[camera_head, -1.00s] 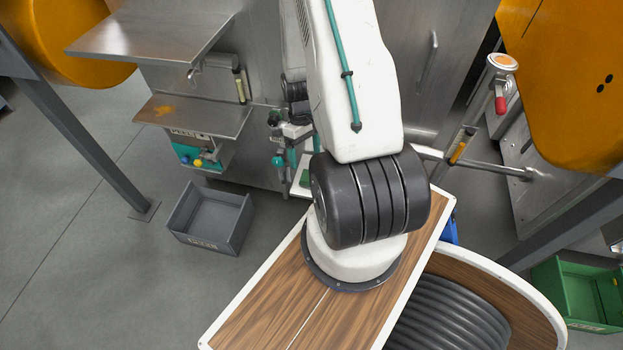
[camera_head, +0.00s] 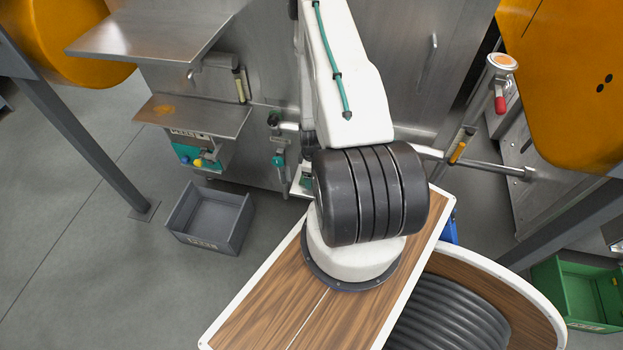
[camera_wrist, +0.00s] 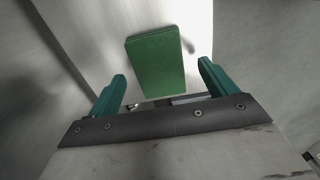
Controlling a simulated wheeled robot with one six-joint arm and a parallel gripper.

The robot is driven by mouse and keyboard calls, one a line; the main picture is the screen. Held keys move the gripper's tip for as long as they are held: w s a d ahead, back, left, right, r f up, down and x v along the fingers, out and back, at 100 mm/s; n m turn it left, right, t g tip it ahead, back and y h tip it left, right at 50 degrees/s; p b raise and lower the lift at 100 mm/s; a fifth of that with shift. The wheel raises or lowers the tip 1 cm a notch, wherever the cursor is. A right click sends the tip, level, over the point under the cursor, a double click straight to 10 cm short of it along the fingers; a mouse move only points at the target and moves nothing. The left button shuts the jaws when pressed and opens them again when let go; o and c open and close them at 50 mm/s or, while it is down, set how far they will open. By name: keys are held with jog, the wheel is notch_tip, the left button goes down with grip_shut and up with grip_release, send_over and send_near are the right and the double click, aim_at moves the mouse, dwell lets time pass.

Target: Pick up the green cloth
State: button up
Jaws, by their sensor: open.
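The green cloth (camera_wrist: 156,62) shows in the wrist view as a flat, folded-looking rectangle, slightly tilted. It lies ahead of my gripper (camera_wrist: 161,70), between the two teal fingers in the picture. The fingers are wide apart with nothing held between them. I cannot tell how far the cloth is from the fingertips. In the head view my arm hides my gripper and most of the spot, and only a small bit of a pale ledge (camera_head: 300,188) shows left of the arm.
A steel machine front with a teal-handled valve (camera_head: 279,160) stands close behind the arm. A grey crate (camera_head: 210,220) stands on the floor. A red-handled lever (camera_head: 500,100) is at right.

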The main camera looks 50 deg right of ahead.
jog(key=shift+f, duration=0.75)
jog(key=c, duration=1.1)
notch_tip(320, 180, up, 9)
jog(key=shift+r, duration=0.55)
jog(key=shift+o, duration=0.5)
